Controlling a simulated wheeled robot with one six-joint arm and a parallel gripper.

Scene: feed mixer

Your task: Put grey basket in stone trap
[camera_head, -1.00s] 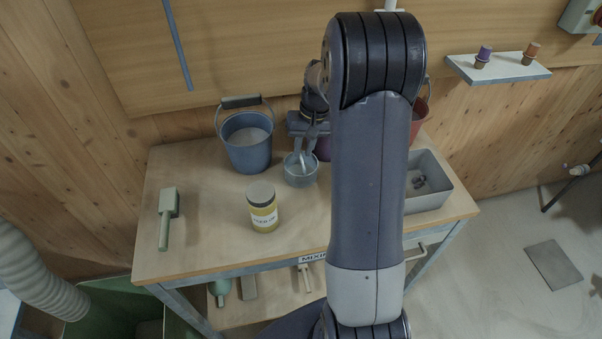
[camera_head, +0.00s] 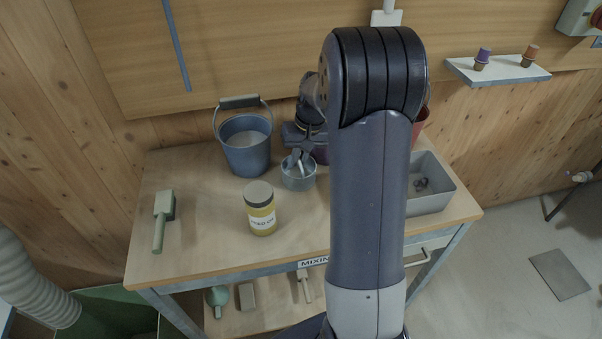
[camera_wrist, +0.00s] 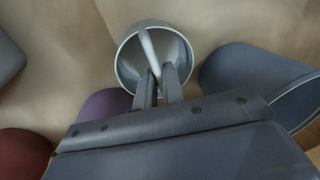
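The grey basket (camera_head: 297,176) is a small round grey pail with an arched handle. It is upright at the back middle of the workbench. My gripper (camera_head: 298,158) is over the basket, partly covered by my arm in the head view. In the wrist view, the narrow fingers (camera_wrist: 160,78) are close together with the handle of the basket (camera_wrist: 126,66) between their tips, so they look shut on it. The inside of the basket looks empty. I cannot make out anything clearly recognisable as the stone trap; a grey rectangular bin (camera_head: 432,200) with small dark lumps stands at the right.
A blue bucket (camera_head: 246,155) is left of the basket, a yellow jar (camera_head: 261,212) in front. A purple container (camera_wrist: 103,108) and a red one (camera_wrist: 24,150) are close by. A green scoop (camera_head: 163,215) lies at the left. The front left of the bench (camera_head: 205,245) is clear.

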